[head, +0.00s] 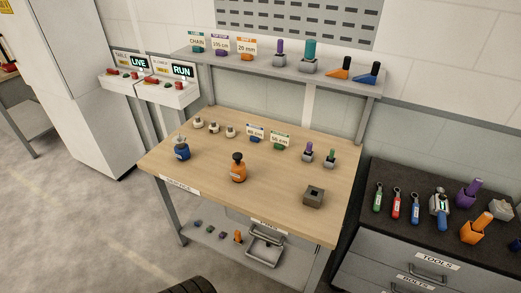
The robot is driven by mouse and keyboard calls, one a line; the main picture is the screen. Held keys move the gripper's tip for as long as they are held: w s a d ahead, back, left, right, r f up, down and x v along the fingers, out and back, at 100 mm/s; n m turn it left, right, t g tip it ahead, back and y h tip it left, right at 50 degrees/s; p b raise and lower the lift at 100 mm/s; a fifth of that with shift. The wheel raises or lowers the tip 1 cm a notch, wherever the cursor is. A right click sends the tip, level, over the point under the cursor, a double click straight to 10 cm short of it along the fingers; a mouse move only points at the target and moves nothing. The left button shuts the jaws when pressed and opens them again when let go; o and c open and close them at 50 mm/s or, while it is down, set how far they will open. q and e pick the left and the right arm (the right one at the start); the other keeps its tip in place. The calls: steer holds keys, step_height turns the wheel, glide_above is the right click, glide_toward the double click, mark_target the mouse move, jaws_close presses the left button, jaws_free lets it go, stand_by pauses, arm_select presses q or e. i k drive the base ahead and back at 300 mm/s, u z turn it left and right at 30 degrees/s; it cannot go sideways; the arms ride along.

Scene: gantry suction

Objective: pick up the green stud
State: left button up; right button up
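A small green stud (331,153) stands upright in a small grey block (329,162) near the right back edge of the wooden table (215,195). A similar grey block with a purple stud (308,148) stands just to its left. A larger teal-green stud (310,50) stands in a grey block on the raised shelf behind. Neither of my grippers is in view.
A grey block with a hole (314,197), an orange bottle-like item (238,168) and a blue one (181,149) stand on the table. Label cards (281,140) stand left of the studs. The raised shelf (335,80) overhangs behind. A dark tool cabinet (410,235) stands at right.

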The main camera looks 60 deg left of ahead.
mark_target(332, 151)
steer(key=u, duration=1.95)
